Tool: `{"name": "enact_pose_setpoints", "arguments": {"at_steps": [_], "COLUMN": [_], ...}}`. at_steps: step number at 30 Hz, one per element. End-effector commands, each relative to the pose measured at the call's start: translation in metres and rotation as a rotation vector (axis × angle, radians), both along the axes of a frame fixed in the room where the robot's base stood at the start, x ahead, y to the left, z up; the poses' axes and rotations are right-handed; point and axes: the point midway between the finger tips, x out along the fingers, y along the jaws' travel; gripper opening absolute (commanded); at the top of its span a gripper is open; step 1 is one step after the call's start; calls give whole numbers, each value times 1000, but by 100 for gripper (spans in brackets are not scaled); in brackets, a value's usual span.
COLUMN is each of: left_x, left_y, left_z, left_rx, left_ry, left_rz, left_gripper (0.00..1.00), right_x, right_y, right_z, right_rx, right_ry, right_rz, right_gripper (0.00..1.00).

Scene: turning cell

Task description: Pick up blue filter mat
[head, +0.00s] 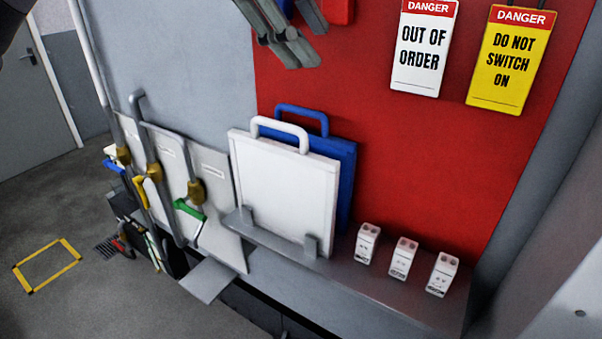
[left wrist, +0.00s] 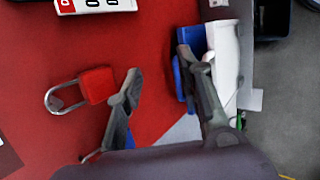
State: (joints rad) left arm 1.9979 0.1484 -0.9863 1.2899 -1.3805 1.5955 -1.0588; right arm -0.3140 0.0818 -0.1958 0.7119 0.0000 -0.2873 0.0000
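The blue filter mat (head: 346,185) is a flat blue panel with a blue loop handle at its top. It stands upright behind a white panel (head: 285,190), which hides most of it in the head view. In the left wrist view, part of the blue mat (left wrist: 192,38) shows by the right finger, beside the white panel (left wrist: 226,60). My left gripper (head: 304,42) is above the mat's handle in the head view, apart from it. Its fingers (left wrist: 160,65) are spread with nothing between them. My right gripper is not in view.
A grey shelf (head: 400,290) with a front lip holds the panels and several small white blocks (head: 403,257). Danger signs (head: 424,48) hang on the red board (head: 400,150). A red padlock (left wrist: 97,85) is left of the fingers. Grey panels with coloured handles (head: 212,180) stand at left.

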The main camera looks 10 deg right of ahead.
Motion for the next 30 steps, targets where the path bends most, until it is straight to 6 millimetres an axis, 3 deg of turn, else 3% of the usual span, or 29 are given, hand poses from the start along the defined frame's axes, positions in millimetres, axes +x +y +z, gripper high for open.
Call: {"name": "enact_pose_setpoints", "arguments": {"at_steps": [3,8,11,24,30], "left_x": [4,7,12,47,53], "left_y": [26,41,38,2,-5], "left_z": [18,25,15,-59,-73], "left_rx": [120,192,203,199,197], "left_ry": [-83,-122,-125,-121,-123], "left_rz": [59,95,98,96,96], "left_gripper": [34,34,34,34,34], "right_x": [-13,-20,-21,-20,-20], "right_y": [-3,-4,-4,-4,-4], "right_z": [-6,-8,-7,10,13], "right_rx": [-1,-1,-1,-1,-1], "right_ry": [8,10,10,10,10], "right_rz": [2,3,3,3,3], "right_gripper": [91,91,91,91,91]}}
